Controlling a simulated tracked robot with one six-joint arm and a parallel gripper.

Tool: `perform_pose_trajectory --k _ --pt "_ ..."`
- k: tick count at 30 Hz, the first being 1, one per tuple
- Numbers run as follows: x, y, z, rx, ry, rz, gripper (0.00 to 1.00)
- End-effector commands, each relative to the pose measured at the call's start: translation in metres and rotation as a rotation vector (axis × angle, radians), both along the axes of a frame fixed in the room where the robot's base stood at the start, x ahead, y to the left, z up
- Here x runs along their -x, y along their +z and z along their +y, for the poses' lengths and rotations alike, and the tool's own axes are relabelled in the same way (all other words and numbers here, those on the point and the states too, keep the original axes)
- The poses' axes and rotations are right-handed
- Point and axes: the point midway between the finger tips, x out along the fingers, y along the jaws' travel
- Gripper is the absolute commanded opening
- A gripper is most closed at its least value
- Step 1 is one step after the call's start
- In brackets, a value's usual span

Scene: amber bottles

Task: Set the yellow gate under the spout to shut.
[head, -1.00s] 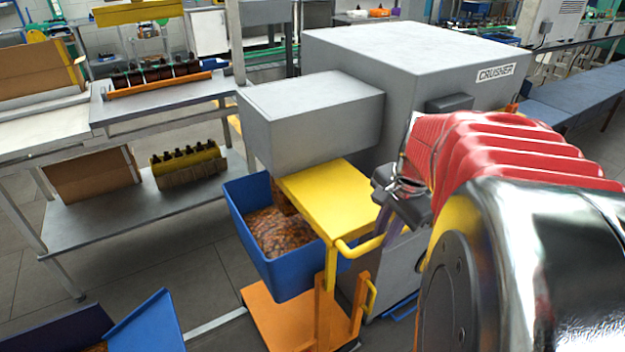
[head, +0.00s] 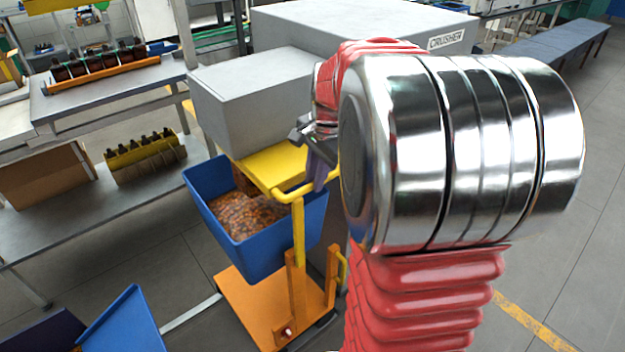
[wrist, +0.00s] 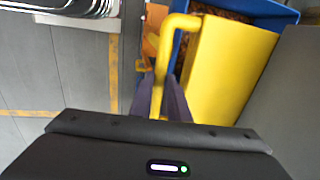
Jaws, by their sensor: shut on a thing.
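The yellow gate (head: 272,160) is a flat plate sticking out below the grey box-shaped spout (head: 255,95), above part of the blue bin (head: 255,258). It also fills the middle right of the wrist view (wrist: 230,70). Its yellow bar handle (head: 290,190) runs along the near right side and bends in the wrist view (wrist: 178,25). My gripper (head: 318,172) is shut on this handle; its dark fingers (wrist: 170,98) sit around the bar in the wrist view. My arm hides the gate's right end in the head view.
The blue bin holds brown fragments and stands on an orange trolley (head: 262,305). The grey crusher (head: 350,25) stands behind. A metal shelf table (head: 130,95) with amber bottles is at left. Open floor lies to the right.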

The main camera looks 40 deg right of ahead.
Motion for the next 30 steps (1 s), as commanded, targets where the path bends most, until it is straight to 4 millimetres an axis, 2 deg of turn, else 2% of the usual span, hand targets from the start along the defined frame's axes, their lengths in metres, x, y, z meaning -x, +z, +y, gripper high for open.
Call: perform_pose_trajectory --k 1,6,12,18,29,30 --pt "-0.013 -0.001 -0.001 0.005 0.003 0.0 0.0" --pt "-0.049 -0.001 -0.001 0.006 0.003 0.0 0.0" --pt "-0.079 -0.001 -0.001 0.006 0.001 -0.001 0.0" --pt "-0.092 0.0 -0.001 0.008 -0.001 -0.001 0.0" --pt "-0.095 0.0 -0.001 0.008 -0.001 -0.005 0.0" --pt "-0.095 0.0 -0.001 0.008 -0.001 -0.005 0.17"
